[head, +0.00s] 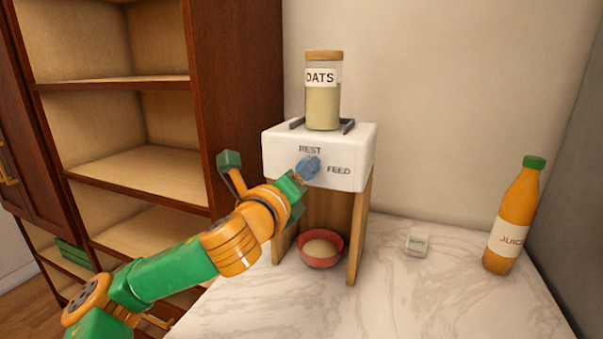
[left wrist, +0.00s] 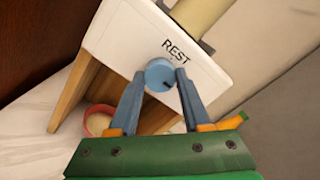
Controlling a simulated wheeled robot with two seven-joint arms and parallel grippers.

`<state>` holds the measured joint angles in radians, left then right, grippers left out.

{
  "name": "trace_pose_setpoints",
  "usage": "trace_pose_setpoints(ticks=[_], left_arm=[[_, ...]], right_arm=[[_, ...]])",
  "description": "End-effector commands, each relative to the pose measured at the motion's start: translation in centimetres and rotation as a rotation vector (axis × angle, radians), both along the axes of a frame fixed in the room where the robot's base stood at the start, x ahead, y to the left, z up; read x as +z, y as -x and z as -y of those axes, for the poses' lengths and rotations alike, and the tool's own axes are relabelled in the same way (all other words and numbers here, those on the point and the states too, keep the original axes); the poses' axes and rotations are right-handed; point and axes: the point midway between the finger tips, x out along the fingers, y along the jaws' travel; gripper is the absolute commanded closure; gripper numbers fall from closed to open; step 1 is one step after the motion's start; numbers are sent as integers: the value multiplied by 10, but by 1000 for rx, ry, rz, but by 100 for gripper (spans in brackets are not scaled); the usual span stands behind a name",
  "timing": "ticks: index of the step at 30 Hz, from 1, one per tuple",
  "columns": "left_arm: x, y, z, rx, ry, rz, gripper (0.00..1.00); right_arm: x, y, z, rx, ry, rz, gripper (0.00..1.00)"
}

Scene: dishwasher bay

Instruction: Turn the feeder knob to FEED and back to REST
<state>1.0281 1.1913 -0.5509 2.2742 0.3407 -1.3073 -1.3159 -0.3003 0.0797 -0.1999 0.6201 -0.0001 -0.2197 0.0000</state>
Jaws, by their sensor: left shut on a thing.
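The feeder (head: 275,148) is a white box on wooden legs, marked REST above its knob and FEED to the right. Its round blue knob (head: 308,167) is on the front face and also shows in the left wrist view (left wrist: 159,72). My left gripper (head: 299,178) is shut on the knob, one finger on each side. In the left wrist view a dark mark shows at the knob's lower right; I cannot tell for sure which label it points to. FEED is hidden there. My right gripper is in neither view.
An oats jar (head: 323,105) stands on the feeder. A red bowl (head: 321,262) with pale contents sits beneath it. On the marble counter (head: 390,305), a small white box (head: 417,245) and a juice bottle (head: 512,220) stand right. Open wooden shelves (head: 125,165) are left.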

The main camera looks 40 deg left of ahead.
Motion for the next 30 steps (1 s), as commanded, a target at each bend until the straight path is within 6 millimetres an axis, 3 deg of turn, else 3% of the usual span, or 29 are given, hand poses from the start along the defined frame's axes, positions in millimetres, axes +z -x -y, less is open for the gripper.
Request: trace_pose_setpoints(ticks=[11,30], left_arm=[[0,0,0,-1,129,30,100],[1,0,0,-4,704,172,100]], right_arm=[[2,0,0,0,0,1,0],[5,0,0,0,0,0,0]])
